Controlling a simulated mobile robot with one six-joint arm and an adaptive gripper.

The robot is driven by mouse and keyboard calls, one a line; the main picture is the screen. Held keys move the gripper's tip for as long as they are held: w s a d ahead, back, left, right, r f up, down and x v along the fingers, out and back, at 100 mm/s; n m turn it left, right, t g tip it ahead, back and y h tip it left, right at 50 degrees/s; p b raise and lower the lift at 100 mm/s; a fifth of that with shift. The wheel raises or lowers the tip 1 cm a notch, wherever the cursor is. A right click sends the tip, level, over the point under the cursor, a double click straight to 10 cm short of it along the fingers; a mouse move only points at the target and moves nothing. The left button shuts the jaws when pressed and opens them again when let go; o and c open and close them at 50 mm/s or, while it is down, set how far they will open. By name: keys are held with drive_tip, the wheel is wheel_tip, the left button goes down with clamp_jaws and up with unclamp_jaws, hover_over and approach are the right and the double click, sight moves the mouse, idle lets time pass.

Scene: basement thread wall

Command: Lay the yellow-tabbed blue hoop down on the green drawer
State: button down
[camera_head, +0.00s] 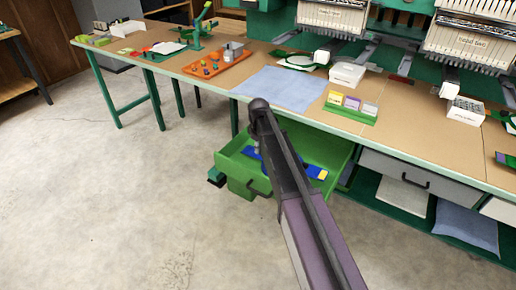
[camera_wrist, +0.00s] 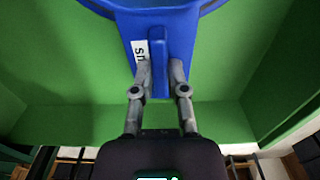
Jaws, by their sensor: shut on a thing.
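The blue hoop shows in part in the head view, with blue pieces (camera_head: 314,170) on either side of my arm and a yellow tab at the right end. It lies over the inside of the open green drawer (camera_head: 338,157); I cannot tell whether it touches the bottom. In the wrist view, my gripper (camera_wrist: 159,66) is shut on the upright ridge of the blue hoop's bracket (camera_wrist: 184,24), beside a white label. Part of its ring curves along the top edge. Green drawer surface fills the background. My arm hides the middle of the hoop in the head view.
The long worktable (camera_head: 408,111) stands above the drawer, its edge close behind my arm. A blue cloth (camera_head: 280,88), an orange tray (camera_head: 217,69) and a green card holder (camera_head: 350,115) are on it. A closed grey drawer (camera_head: 390,172) is to the right. The floor at left is clear.

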drive_tip(key=shift+f, duration=0.15)
drive_tip(key=c, duration=0.6)
unclamp_jaws()
